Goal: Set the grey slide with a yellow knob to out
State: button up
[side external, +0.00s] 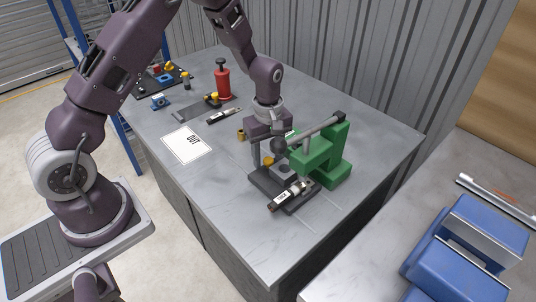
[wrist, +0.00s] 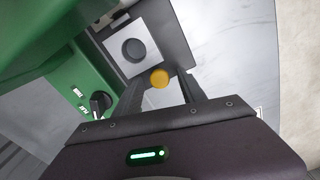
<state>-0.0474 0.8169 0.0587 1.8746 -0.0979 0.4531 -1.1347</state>
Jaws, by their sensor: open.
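The yellow knob (wrist: 160,78) shows in the wrist view between the two fingers of my gripper (wrist: 161,73), close to the fingertips. My gripper is open, and I cannot tell whether either finger touches the knob. The light grey slide block (wrist: 133,50) has a dark round disc on it, beyond the knob. In the side external view, the yellow knob (side external: 268,161) is low beside the dark base of the green press (side external: 325,160). My gripper (side external: 265,158) points down over it there. The slide's travel is partly hidden by the press and the gripper.
The press's lever (side external: 315,131) reaches over the slide near my gripper. A black rotary knob (wrist: 101,101) sits on the green body. A white OUT sheet (side external: 187,145), brass cylinder (side external: 241,135) and red bottle (side external: 222,82) stand or lie left.

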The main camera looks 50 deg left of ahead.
grip_shut()
jog(key=shift+r, duration=0.1)
dwell(1.2)
